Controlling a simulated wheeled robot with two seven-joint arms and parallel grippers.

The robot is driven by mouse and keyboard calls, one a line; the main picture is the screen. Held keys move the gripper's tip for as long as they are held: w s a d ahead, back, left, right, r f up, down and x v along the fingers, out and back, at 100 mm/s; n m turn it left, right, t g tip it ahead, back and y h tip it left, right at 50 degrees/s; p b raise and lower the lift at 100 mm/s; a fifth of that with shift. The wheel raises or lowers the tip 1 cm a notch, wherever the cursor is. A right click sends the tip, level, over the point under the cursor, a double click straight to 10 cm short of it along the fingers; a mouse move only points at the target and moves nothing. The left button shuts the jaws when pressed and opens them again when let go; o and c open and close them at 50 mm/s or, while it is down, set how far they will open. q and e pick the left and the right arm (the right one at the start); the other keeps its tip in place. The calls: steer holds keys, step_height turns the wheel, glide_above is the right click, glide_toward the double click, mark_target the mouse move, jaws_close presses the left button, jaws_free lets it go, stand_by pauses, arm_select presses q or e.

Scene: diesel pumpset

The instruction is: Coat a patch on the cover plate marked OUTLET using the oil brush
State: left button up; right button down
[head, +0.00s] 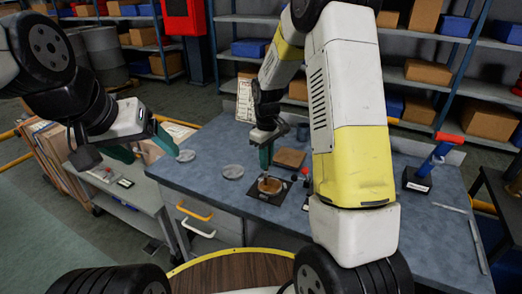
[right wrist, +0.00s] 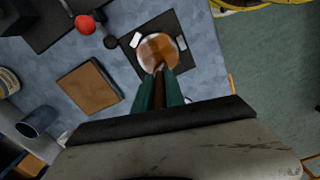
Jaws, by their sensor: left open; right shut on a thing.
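My right gripper (head: 266,152) points down at the bench, shut on the brown-handled oil brush (right wrist: 159,88). No OUTLET marking is readable. My left gripper (head: 150,150) is open and empty beside the left plate.
A brown block (head: 290,157) lies behind the dish, with a dark cup (right wrist: 38,122) beyond it. A red knob (right wrist: 85,24) is near the dish. The blue-grey bench is clear around the nearer plate.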

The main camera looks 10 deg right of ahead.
steer(key=shift+s+a+r, duration=0.1)
steer(key=shift+s+a, duration=0.1)
steer(key=shift+s, duration=0.1)
steer(key=shift+r, duration=3.9)
steer(key=shift+w+d, duration=0.1)
